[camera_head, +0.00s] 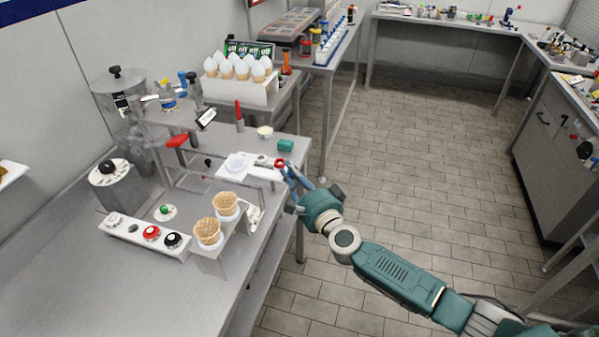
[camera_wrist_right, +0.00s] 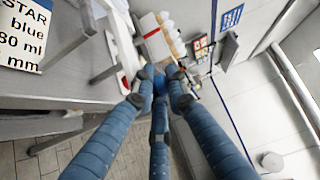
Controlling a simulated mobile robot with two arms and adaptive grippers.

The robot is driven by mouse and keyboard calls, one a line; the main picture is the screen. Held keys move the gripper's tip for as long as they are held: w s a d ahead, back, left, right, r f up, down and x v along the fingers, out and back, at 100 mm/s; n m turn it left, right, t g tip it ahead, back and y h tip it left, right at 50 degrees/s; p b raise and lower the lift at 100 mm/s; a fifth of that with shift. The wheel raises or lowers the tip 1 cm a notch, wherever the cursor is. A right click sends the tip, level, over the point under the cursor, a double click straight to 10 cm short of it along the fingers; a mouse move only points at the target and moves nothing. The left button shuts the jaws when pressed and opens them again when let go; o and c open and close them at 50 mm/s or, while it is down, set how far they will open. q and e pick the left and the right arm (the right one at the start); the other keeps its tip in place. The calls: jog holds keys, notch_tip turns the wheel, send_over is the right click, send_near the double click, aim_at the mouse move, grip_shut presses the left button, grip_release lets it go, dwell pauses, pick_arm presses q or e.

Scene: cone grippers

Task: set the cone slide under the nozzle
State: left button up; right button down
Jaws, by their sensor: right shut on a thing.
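The cone slide (camera_head: 262,173) is a white plate with a round pale holder (camera_head: 237,162) at its left and a red knob at its right end. My right gripper (camera_head: 284,170) is at that end, its blue fingers shut on the slide's knob. In the right wrist view the fingers (camera_wrist_right: 160,82) meet at the middle and hide most of what they hold. The grey dispenser (camera_head: 125,105) with a red lever (camera_head: 177,141) stands left of the slide. I cannot make out its nozzle clearly. My left gripper is not in view.
Two waffle cones (camera_head: 226,204) stand in a white holder in front of the slide. A control strip (camera_head: 145,234) with several coloured buttons lies to the left. A white box (camera_head: 241,91) of topped cones is behind.

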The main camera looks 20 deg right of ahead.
aim_at(260, 173)
jog(key=w+a, duration=0.3)
jog(key=a, duration=0.2)
jog(key=w+a, duration=0.2)
jog(key=a, duration=0.1)
jog(key=shift+w+a+r, duration=0.1)
jog(key=shift+w+a, duration=0.1)
jog(key=shift+w, duration=0.1)
jog(key=c, duration=2)
grip_release()
jog(key=shift+s+d, duration=0.1)
jog(key=shift+s, duration=0.05)
jog(key=shift+s, duration=0.35)
jog(key=s, duration=0.3)
jog(key=s+d, duration=0.1)
jog(key=s, duration=0.3)
jog(key=s+d, duration=0.1)
jog(key=s, duration=0.3)
jog(key=shift+d, duration=0.1)
jog(key=shift+w, duration=0.1)
